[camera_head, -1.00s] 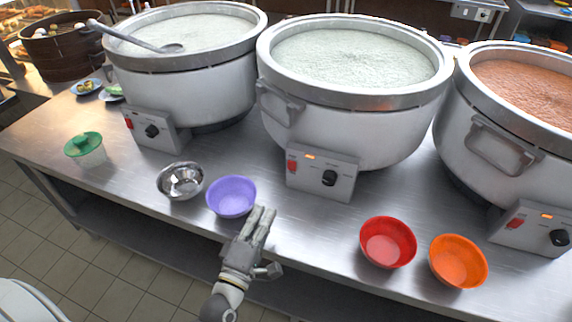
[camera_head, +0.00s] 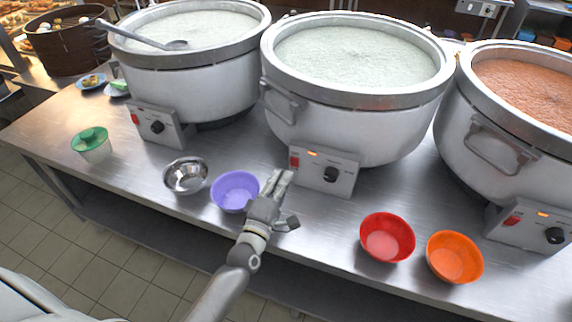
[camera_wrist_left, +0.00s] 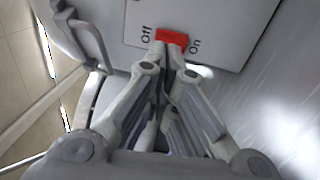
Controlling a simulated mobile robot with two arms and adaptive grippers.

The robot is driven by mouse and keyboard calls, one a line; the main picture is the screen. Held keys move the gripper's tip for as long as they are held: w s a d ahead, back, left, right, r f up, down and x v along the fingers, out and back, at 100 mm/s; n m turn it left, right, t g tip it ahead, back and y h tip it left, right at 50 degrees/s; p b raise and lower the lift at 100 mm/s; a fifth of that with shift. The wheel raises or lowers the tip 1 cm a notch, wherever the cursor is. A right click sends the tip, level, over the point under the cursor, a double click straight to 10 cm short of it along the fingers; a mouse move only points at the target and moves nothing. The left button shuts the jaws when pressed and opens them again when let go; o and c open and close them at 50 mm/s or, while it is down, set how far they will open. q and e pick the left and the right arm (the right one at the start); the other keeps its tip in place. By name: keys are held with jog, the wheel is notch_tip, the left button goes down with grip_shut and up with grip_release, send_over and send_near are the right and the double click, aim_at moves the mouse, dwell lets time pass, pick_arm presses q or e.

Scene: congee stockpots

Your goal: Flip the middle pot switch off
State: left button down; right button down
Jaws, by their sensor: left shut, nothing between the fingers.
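The middle pot (camera_head: 350,95) is a large white stockpot of pale congee. Its control box (camera_head: 324,172) on the front carries a red switch (camera_head: 294,161), a lit orange lamp and a black knob. My left gripper (camera_head: 281,178) is shut and empty, just in front of and below the switch. In the left wrist view the red switch (camera_wrist_left: 172,39) sits between the labels Off and On, straight ahead of the shut fingertips (camera_wrist_left: 168,62). The fingertips overlap its lower edge; I cannot tell whether they touch. My right gripper is out of view.
A purple bowl (camera_head: 235,191) stands close left of my gripper, with a steel bowl (camera_head: 186,175) beyond. Red (camera_head: 386,237) and orange (camera_head: 455,257) bowls stand to the right. Other pots (camera_head: 187,70) (camera_head: 500,140) flank the middle one. The counter between gripper and red bowl is clear.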

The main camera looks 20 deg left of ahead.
aim_at(290, 159)
pick_arm(q)
jog(key=w, duration=0.3)
jog(key=shift+w+r, duration=0.1)
jog(key=shift+r, duration=0.15)
jog(key=shift+w+p, duration=0.3)
jog(key=shift+w+r, duration=0.1)
jog(key=shift+w, duration=0.15)
jog(key=shift+s, duration=0.1)
jog(key=shift+d, duration=0.1)
